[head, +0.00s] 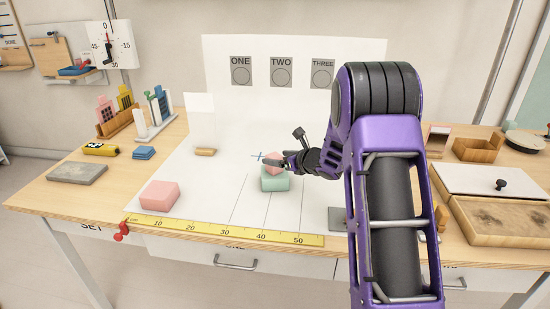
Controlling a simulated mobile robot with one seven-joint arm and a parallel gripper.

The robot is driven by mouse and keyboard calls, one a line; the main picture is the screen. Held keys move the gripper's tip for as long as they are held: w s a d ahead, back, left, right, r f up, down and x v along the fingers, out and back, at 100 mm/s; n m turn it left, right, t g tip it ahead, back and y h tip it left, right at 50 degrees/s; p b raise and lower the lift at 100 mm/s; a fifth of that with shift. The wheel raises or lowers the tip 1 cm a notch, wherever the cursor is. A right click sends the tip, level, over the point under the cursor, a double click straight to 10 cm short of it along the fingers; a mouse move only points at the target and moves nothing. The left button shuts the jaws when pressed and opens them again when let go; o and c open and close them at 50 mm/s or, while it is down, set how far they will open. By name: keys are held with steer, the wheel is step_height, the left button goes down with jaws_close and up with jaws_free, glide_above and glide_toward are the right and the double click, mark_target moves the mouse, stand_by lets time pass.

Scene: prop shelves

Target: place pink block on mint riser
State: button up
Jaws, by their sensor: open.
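A small pink block (274,156) is at the top of the mint riser (274,182) in the middle of the white sheet. It looks tilted, and its lower edge appears to meet the riser's top, but I cannot tell how fully it rests there. My gripper (272,162) reaches in from the right at the pink block, with its dark fingers open and partly covering the block. I cannot tell whether the fingers touch it. A larger pink riser-like block (160,195) sits apart at the front left of the sheet.
A yellow ruler (225,229) runs along the sheet's front edge. A white upright card (201,118) stands behind, left of the gripper. Grey stone (77,173), blue pads (144,153) and a yellow device (100,149) lie at left. A wooden tray (505,217) is at right.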

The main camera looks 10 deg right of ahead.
steer(key=v, duration=0.9)
steer(key=shift+s+d, duration=0.2)
steer(key=shift+s, duration=0.05)
steer(key=shift+r, duration=0.1)
